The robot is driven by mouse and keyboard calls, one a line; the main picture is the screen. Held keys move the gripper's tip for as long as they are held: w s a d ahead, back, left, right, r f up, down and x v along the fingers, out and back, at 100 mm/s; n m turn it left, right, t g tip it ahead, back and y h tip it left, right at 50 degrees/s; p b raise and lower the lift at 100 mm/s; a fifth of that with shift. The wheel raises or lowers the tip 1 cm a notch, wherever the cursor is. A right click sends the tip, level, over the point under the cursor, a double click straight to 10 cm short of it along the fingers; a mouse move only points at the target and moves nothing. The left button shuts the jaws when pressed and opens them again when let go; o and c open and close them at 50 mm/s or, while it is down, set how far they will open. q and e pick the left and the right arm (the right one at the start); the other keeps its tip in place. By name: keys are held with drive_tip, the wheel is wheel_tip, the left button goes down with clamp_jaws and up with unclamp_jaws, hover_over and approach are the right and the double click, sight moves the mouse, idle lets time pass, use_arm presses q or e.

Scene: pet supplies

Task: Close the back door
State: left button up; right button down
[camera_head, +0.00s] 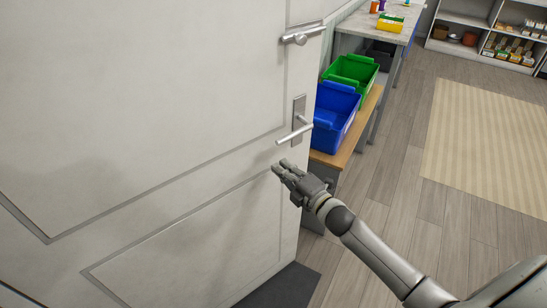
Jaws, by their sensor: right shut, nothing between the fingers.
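The back door (150,110) is a large white panelled door that fills the left half of the head view. It stands ajar, with the room showing past its right edge. A lever handle (295,133) sits on a metal plate near that edge, and a second metal fitting (301,36) is above it. My right gripper (281,168) is shut and empty, just below the lever handle and close to the door's face. I cannot tell whether it touches the door. My left gripper is not in view.
A wooden bench (345,155) behind the door's edge holds a blue bin (334,117) and a green bin (352,71). A counter (370,23) and shelves (465,20) stand farther back. A dark mat (283,288) lies below the door. Wood floor and a beige rug (490,145) are clear at right.

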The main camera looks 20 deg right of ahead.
sight(268, 155)
drive_tip(key=shift+p+x, duration=0.5)
drive_tip(key=shift+x, duration=1.8)
